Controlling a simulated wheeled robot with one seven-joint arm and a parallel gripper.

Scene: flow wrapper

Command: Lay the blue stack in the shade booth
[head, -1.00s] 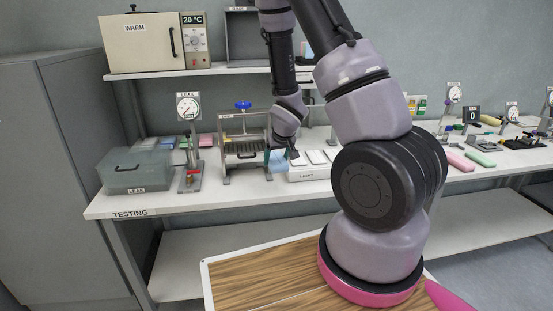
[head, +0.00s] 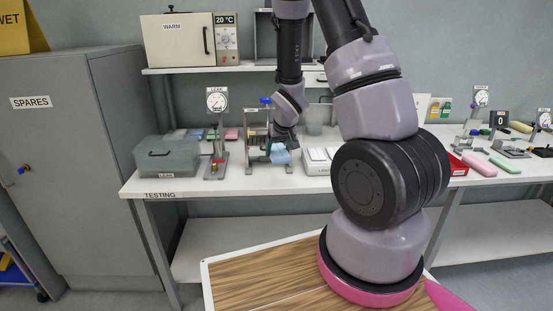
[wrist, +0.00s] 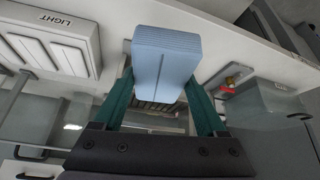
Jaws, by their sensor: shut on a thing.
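The blue stack (head: 281,155) is a light blue ribbed block. It is between the teal fingers of my gripper (head: 268,150), above the front of the testing bench. In the wrist view the stack (wrist: 165,60) fills the space between the fingertips of my gripper (wrist: 163,85), which is shut on it. A grey open-fronted box (head: 265,38) on the upper shelf may be the shade booth. My arm hides much of it, and I cannot read its label in the current head view.
The WARM oven (head: 178,42) stands left of that box on the shelf. On the bench are a LEAK tank (head: 167,157), a gauge stand (head: 217,135), a framed press (head: 255,135) behind my gripper and the LIGHT box (head: 318,160). The SPARES cabinet (head: 60,180) stands left.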

